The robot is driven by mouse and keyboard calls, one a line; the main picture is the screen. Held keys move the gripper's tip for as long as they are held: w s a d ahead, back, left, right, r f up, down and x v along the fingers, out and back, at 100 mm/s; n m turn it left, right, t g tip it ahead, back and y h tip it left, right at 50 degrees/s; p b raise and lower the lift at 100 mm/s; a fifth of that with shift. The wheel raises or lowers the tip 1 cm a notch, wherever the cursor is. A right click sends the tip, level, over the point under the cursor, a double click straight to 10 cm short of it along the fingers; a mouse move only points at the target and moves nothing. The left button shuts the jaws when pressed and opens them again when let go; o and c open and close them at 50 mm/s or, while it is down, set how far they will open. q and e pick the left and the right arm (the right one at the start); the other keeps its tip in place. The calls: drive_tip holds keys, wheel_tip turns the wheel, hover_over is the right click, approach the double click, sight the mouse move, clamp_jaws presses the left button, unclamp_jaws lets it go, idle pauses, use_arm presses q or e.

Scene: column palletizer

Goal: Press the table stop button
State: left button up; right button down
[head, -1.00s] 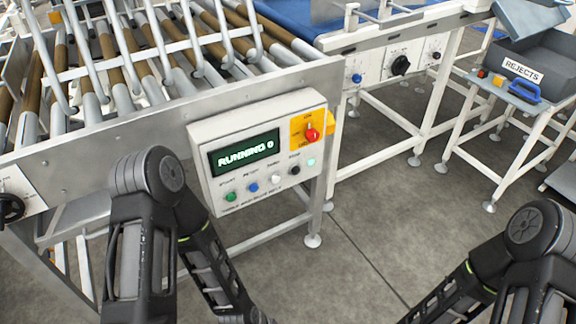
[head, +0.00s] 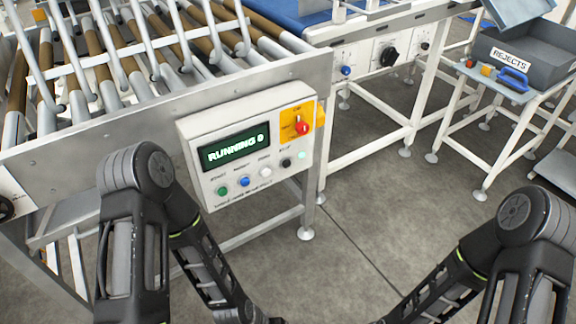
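The control panel (head: 188,143) is a pale box on the front of the roller table, with a lit display (head: 234,149) reading "RUNNING" and a digit that looks like 0. Below the display is a row of buttons: green (head: 222,191), blue (head: 244,181), white (head: 265,172) and black (head: 286,162). The label over the black one seems to read STOP. A small pale green lamp (head: 302,155) glows beside it. A red knob (head: 303,128) sits on a yellow plate at the upper right. Both my arms reach down past the bottom edge; neither gripper shows.
The roller table (head: 90,150) with metal rails fills the upper left. A white-framed conveyor with knobs (head: 389,56) stands behind to the right. A grey REJECTS bin (head: 545,55) and a blue-handled item (head: 513,79) sit on a side stand. Floor (head: 370,220) right of the panel is clear.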

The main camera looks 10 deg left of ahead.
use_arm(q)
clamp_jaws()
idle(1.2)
